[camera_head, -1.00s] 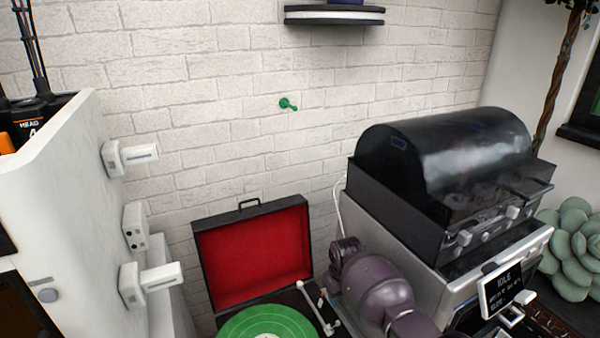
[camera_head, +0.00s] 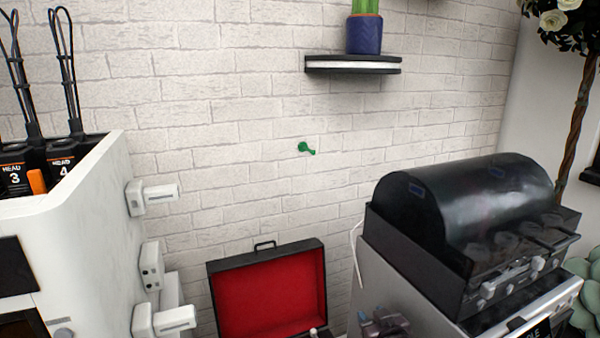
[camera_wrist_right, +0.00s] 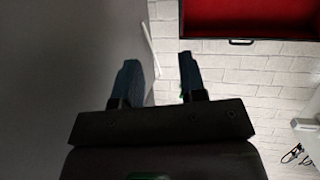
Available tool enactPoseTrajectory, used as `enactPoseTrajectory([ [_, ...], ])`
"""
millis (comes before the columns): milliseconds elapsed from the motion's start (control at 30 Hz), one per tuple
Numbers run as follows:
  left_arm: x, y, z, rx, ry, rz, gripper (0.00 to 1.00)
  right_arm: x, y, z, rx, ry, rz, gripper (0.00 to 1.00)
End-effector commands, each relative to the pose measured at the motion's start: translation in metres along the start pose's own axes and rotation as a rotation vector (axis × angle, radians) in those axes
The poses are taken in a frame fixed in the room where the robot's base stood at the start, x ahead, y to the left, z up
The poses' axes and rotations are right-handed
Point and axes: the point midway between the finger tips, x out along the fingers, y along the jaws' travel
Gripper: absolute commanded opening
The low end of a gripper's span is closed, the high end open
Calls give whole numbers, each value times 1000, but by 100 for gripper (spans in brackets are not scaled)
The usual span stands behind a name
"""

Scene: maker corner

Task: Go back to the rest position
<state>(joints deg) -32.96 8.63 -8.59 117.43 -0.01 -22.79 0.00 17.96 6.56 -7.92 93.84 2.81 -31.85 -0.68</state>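My right gripper shows in the right wrist view (camera_wrist_right: 159,62) with its two dark blue fingers apart and nothing between them. In the head view only a purple-grey part of my right arm shows at the bottom edge, in front of the grey machine; the fingers cannot be made out there. My left gripper is in neither view. The open record player case (camera_head: 268,288) with red lining stands against the brick wall, left of my right arm. Its lid also shows in the right wrist view (camera_wrist_right: 252,14), apart from the fingers.
A machine with a black domed cover (camera_head: 465,205) stands at the right. A white cabinet (camera_head: 85,235) with protruding white blocks stands at the left. A wall shelf (camera_head: 352,64) holds a blue pot (camera_head: 364,34). A green hook (camera_head: 306,148) is on the bare brick wall.

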Motion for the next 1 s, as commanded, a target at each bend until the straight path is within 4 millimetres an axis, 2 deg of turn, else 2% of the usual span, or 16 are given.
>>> enactPoseTrajectory([
  [33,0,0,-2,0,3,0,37,-18,3,11,6,16,10,38],
  [233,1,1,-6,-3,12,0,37,-81,11,46,22,61,45,38],
  [467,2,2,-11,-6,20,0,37,-156,17,94,36,33,84,38],
  [700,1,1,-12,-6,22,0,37,-233,17,161,61,-104,119,38],
  [800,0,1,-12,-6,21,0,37,-261,15,194,73,-178,130,38],
  [900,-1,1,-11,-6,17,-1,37,-284,13,218,82,-235,137,38],
  [1000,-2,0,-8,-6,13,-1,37,-298,12,232,89,-269,142,38],
])
